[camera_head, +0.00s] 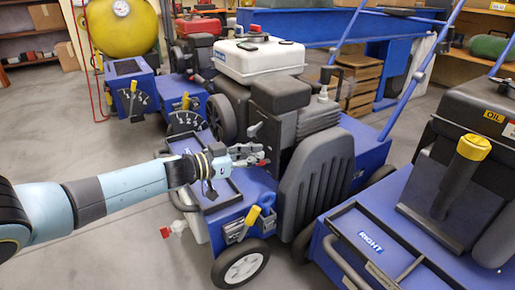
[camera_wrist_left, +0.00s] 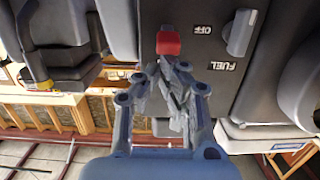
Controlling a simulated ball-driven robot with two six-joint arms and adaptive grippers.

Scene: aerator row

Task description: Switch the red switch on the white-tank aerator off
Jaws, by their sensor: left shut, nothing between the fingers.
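The white-tank aerator has a white tank (camera_head: 258,62) over a dark engine and a blue body. Its red switch (camera_wrist_left: 168,43) is a small red block on the dark engine panel, with an upside-down OFF label beside it in the left wrist view. My left gripper (camera_head: 262,156) is shut and empty at the engine's side, and it also shows in the left wrist view (camera_wrist_left: 172,70). Its fingertips point at the switch and are very close to it. I cannot tell whether they touch it. The switch's position is unclear. My right gripper is not in view.
A grey fuel lever (camera_wrist_left: 241,32) sits on the same panel, right of the switch in the wrist view. A yellow-handled lever (camera_head: 249,220) stands on the aerator's blue front. Another blue aerator (camera_head: 375,238) stands close on the right, and a yellow-tank one (camera_head: 122,28) at the back left.

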